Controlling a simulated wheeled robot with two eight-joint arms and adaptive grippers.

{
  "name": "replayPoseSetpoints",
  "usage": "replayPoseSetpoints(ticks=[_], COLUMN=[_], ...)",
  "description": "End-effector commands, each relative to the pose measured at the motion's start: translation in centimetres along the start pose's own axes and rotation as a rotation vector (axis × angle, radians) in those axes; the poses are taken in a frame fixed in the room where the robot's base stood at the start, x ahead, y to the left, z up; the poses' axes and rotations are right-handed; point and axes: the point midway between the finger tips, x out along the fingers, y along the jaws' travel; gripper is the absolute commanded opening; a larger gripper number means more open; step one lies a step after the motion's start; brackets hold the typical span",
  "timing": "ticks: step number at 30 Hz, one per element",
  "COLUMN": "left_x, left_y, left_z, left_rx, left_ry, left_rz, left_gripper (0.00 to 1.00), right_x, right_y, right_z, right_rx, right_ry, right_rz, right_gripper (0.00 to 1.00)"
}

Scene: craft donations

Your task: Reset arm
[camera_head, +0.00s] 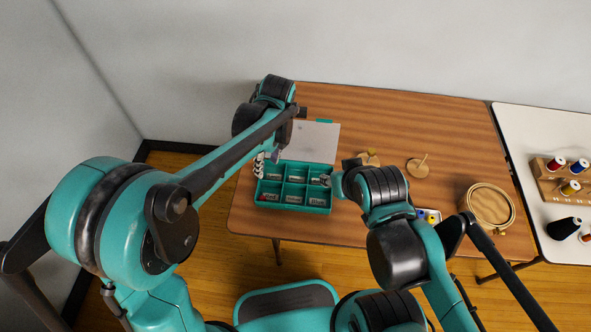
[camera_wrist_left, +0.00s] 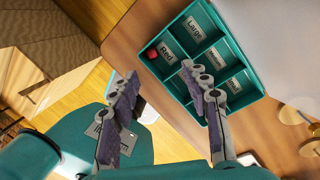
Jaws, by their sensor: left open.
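My left gripper (camera_head: 270,158) is at the back left corner of the teal sorting box (camera_head: 319,209). In the left wrist view (camera_wrist_left: 160,78) its two fingers are spread apart with nothing between them. The box (camera_wrist_left: 247,101) has labelled compartments; labels such as "Large" and "Red" can be read, and a small red item (camera_wrist_left: 151,52) lies in one. My right gripper (camera_head: 336,184) is at the box's right edge, partly hidden by its own arm, and its jaw opening cannot be made out.
A grey-white panel (camera_head: 312,141) lies behind the box on the wooden table (camera_head: 420,114). A wooden stand (camera_head: 418,167) and a round wooden hoop (camera_head: 490,204) are to the right. A white table (camera_head: 544,124) at far right holds a rack of thread spools (camera_head: 548,187).

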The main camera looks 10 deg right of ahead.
Motion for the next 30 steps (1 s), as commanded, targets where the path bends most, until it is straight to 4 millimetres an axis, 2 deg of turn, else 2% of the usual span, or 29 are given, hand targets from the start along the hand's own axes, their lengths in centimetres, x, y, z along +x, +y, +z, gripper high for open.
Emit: replayPoseSetpoints(ticks=[6, 22, 26, 30], left_x=[-1.6, -1.9, -3.1, -4.8], left_y=[0.0, 0.5, 3.0, 7.6], left_z=[0.0, 0.3, 1.5, 3.3], left_rx=[0.000, -0.038, -0.238, -0.638], left_ry=[0.000, -0.001, -0.001, 0.020], left_rz=[0.000, -0.011, -0.066, -0.179], left_gripper=[0.47, 0.47, 0.47, 0.47], right_x=[0.0, 0.0, 0.0, 0.0], right_y=[0.0, 0.0, 0.0, 0.0], right_z=[0.0, 0.0, 0.0, 0.0], right_rx=[0.000, 0.000, 0.000, 0.000], right_ry=[0.000, 0.000, 0.000, 0.000], right_rz=[0.000, 0.000, 0.000, 0.000], right_gripper=[0.40, 0.40, 0.40, 0.40])
